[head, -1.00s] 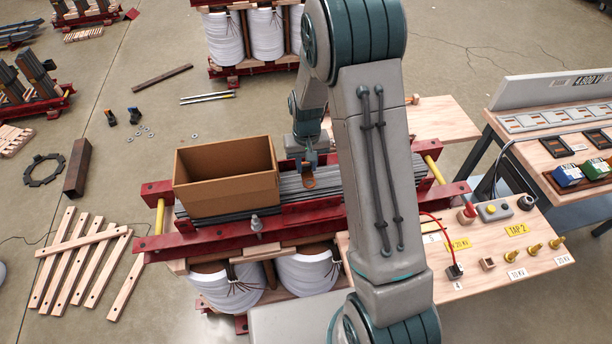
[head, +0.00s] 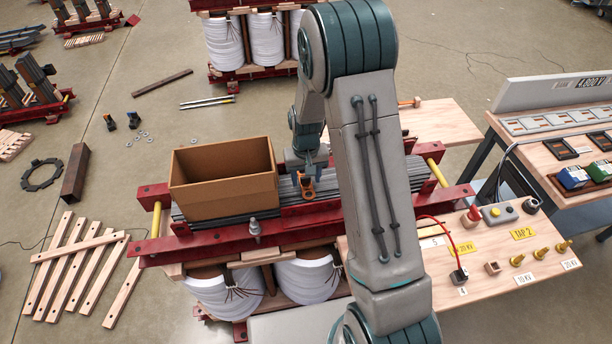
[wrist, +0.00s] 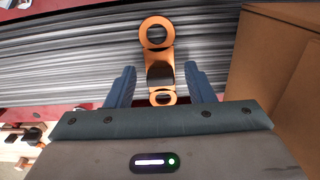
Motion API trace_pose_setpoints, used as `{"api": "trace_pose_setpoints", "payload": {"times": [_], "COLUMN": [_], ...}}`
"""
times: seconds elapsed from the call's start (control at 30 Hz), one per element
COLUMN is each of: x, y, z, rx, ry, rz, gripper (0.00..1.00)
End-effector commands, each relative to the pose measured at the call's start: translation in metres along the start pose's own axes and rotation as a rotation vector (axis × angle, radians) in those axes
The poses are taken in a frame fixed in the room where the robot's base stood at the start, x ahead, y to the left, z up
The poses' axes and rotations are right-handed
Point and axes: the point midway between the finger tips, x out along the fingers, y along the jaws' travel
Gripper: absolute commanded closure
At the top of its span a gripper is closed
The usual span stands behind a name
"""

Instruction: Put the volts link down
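The volts link appears to be the orange copper piece (head: 308,188) with a ring at its end, at the middle of the grey core stack (head: 288,187). In the wrist view the link (wrist: 160,55) shows a large ring, a narrower body and a smaller ring near my gripper. My gripper (wrist: 160,75) has its blue fingers on either side of the link, with a gap visible on both sides, so it looks open. In the head view my gripper (head: 306,170) is just above the stack. Whether the link rests fully on the stack is hard to tell.
An open cardboard box (head: 222,190) stands on the stack just left of my gripper. Red clamp beams (head: 215,240) border the stack. A wooden terminal board (head: 490,285) with brass posts, a red lead and labels is at the right. My arm hides part of the stack's right side.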

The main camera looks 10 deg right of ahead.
Motion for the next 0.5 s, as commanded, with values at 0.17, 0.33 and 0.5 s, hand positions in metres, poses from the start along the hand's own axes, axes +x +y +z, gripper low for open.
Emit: {"api": "trace_pose_setpoints", "payload": {"times": [0.17, 0.33, 0.5], "x": [-0.001, -0.016, -0.048], "y": [0.0, 0.0, 0.0], "z": [0.0, 0.0, -0.001], "rx": [0.0, 0.0, 0.0], "ry": [0.0, 0.002, 0.002], "rz": [0.0, 0.0, 0.0], "gripper": [0.52, 0.52, 0.52]}}
